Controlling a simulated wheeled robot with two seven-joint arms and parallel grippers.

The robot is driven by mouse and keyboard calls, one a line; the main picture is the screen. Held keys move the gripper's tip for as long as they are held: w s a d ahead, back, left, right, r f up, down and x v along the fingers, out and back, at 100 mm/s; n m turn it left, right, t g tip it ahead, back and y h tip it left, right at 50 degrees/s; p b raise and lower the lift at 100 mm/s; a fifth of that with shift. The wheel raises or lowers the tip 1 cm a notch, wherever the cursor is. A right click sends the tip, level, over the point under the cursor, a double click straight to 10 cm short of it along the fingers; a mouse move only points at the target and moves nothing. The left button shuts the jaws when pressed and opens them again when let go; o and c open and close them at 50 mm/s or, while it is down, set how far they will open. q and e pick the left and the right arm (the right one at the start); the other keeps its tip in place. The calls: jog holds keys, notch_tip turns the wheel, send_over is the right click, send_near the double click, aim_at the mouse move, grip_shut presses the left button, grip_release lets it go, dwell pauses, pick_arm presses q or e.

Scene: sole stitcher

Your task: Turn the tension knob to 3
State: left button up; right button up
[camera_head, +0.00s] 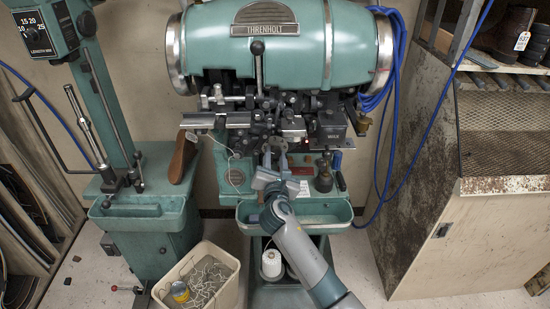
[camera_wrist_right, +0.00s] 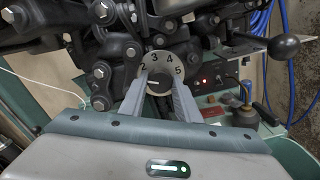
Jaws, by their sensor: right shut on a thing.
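The tension knob (camera_wrist_right: 158,87) is a dark round knob in the middle of the right wrist view. A pale round dial plate (camera_wrist_right: 161,65) above it shows the numbers 2, 3, 4 and 5, with 3 close to the top, slightly left. My right gripper (camera_wrist_right: 160,86) has one finger on each side of the knob and is shut on it. I cannot make out a pointer mark. In the head view my right gripper (camera_head: 274,155) reaches up to the front of the green stitching machine (camera_head: 270,50), mostly hiding the knob. My left gripper is not in view.
A black ball-ended lever (camera_wrist_right: 283,46) sticks out right of the dial. A small control box with a red light (camera_wrist_right: 205,80) and an oil can (camera_wrist_right: 247,112) are also right. A green tray (camera_head: 335,215) lies below. Blue cable (camera_head: 397,100) hangs at right.

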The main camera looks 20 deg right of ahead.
jog(key=m+b, duration=0.2)
jog(key=m, duration=0.4)
jog(key=shift+m, duration=0.3)
jog(key=m+b, duration=0.1)
jog(key=m, duration=0.2)
jog(key=shift+m, duration=0.3)
jog(key=shift+m+b, duration=0.45)
jog(key=shift+m, duration=0.95)
jog(key=o, duration=1)
jog(key=shift+o, duration=0.2)
